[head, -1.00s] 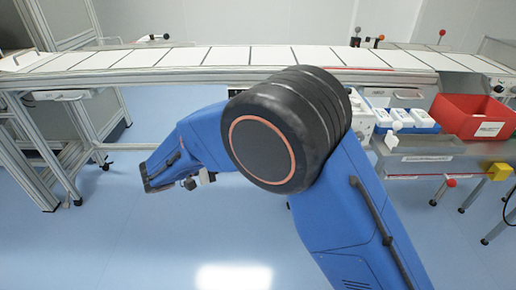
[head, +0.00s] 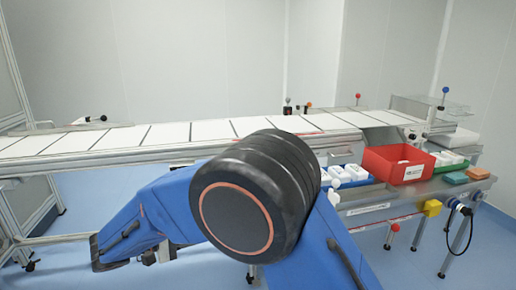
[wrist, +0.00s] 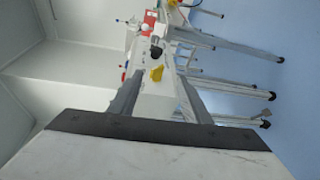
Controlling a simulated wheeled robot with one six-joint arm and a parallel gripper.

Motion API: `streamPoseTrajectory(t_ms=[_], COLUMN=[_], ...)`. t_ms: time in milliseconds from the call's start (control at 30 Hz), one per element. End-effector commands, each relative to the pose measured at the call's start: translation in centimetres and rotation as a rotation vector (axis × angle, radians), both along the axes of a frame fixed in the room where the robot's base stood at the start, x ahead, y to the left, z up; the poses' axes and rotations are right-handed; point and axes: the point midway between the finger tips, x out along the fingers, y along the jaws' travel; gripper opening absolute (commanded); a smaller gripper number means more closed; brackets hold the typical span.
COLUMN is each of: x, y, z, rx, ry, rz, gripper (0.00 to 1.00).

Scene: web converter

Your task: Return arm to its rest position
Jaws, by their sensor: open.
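My blue arm (head: 165,205) is bent at a large black joint with an orange ring, in the lower middle of the head view. The forearm reaches left and down, in front of the conveyor. In the wrist view my gripper (wrist: 161,78) shows two grey fingers standing apart, with nothing held between them. In the head view the gripper itself is hard to make out at the lower left.
A conveyor with white panels (head: 165,136) runs across behind my arm. To the right, a side table holds a red bin (head: 405,172), white parts in a blue tray (head: 352,183) and an orange block (head: 477,173). The yellow box (head: 432,208) hangs at its edge.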

Motion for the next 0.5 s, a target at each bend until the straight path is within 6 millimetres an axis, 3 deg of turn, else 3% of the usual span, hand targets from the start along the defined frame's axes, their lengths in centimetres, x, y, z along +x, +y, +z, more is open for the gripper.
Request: streamPoseTrajectory(t_ms=[33,200,500], x=[0.9,2.3,1.8], y=[-2.6,-10.0,-22.0], z=[0.9,2.3,3.7], rx=[0.030,0.128,0.338], ry=[0.031,0.148,0.309], rz=[-0.033,-0.120,-0.242], gripper=[0.44,0.44,0.44])
